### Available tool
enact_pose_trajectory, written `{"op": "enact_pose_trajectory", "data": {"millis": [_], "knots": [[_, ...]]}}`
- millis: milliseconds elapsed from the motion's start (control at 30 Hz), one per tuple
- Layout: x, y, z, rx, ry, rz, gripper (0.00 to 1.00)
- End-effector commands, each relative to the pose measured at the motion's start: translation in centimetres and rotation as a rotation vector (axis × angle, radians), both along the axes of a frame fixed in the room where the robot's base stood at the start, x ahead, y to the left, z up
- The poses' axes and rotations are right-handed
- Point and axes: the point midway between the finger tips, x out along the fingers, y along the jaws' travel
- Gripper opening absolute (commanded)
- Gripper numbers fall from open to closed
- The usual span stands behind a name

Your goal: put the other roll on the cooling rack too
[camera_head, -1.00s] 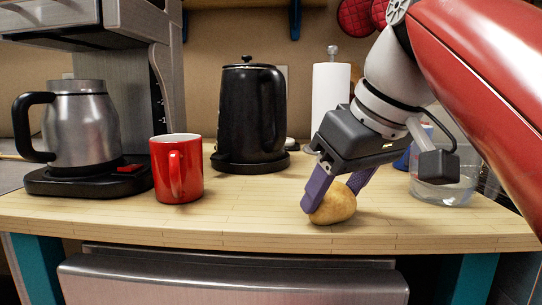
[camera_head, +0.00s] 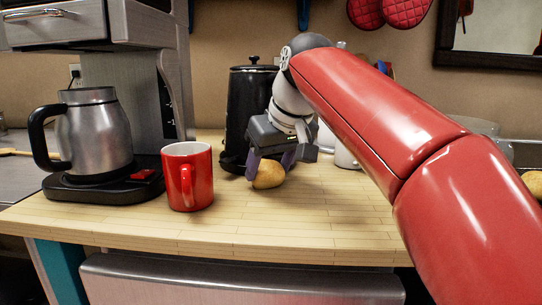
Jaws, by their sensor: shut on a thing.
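A small golden-brown roll (camera_head: 268,175) is between the purple fingers of my gripper (camera_head: 269,168), which is shut on it. The roll is low over the wooden counter (camera_head: 300,225), in front of the black kettle and right of the red mug. I cannot tell whether it touches the counter. Another golden-brown rounded thing (camera_head: 535,185) is cut off by the right edge, so I cannot tell if it is a roll. I do not see a cooling rack; my red arm covers much of the right side.
A red mug (camera_head: 188,178) stands left of my gripper, and a black kettle (camera_head: 240,110) stands close behind it. A steel coffee pot (camera_head: 92,135) sits on a black base at the left. A white object (camera_head: 345,155) is partly hidden behind my arm. The front counter is clear.

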Motion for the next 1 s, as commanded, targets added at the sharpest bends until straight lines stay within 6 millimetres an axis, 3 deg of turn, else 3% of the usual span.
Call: {"op": "enact_pose_trajectory", "data": {"millis": [400,433,567,833,1000], "knots": [[-0.2,-0.1,-0.6,0.000,-0.002,0.000,0.35],[-0.2,-0.1,-0.5,0.000,-0.002,0.000,0.61],[-0.2,-0.1,-0.5,0.000,-0.001,0.000,0.78],[-0.2,-0.1,-0.4,0.000,-0.001,0.000,0.79],[-0.5,-0.4,0.8,0.000,-0.003,-0.001,0.79]]}}
